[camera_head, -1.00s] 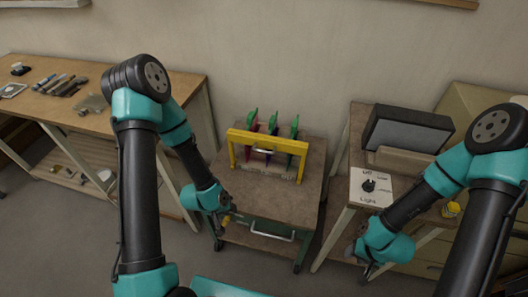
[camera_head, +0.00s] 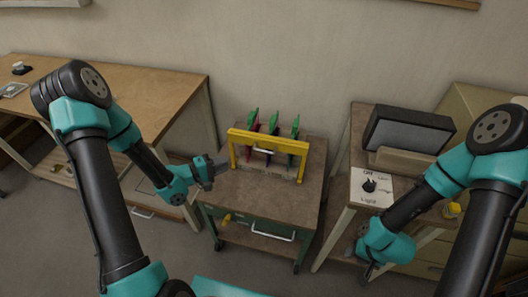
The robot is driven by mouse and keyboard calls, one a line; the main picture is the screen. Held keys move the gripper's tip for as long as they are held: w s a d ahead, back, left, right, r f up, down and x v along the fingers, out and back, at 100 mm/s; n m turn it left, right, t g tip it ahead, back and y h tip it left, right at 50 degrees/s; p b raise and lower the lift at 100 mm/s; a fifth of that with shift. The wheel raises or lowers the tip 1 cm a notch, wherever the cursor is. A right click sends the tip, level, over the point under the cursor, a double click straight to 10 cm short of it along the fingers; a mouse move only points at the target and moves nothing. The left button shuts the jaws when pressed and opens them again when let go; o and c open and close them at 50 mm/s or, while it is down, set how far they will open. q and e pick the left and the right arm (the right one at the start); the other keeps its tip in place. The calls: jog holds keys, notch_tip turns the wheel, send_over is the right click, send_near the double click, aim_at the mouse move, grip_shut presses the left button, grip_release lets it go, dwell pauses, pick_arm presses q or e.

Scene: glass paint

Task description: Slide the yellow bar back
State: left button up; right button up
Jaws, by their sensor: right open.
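The yellow bar (camera_head: 268,141) is the top of a yellow frame standing on a small table (camera_head: 290,197). A short metal handle shows at its middle. Several coloured upright pieces, with green tops (camera_head: 274,121), stand behind the bar. My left gripper (camera_head: 218,167) is at the left edge of the table, just left of the yellow frame's left post and apart from the bar. I cannot tell whether its jaws are open. My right gripper (camera_head: 369,271) is low on the right, pointing down, open and away from the bar.
A wooden workbench (camera_head: 150,85) is on the left. On the right, a table carries a dark box (camera_head: 407,133) and a white panel with a black knob (camera_head: 369,186). A drawer handle (camera_head: 273,231) is on the table's front. The table top in front of the frame is clear.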

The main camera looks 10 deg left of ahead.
aim_at(264, 151)
pick_arm(q)
jog(key=x, duration=1.7)
jog(key=shift+w+d+f, duration=0.1)
jog(key=shift+w+d, duration=0.05)
jog(key=shift+w, duration=0.05)
jog(key=shift+c, duration=0.3)
grip_shut()
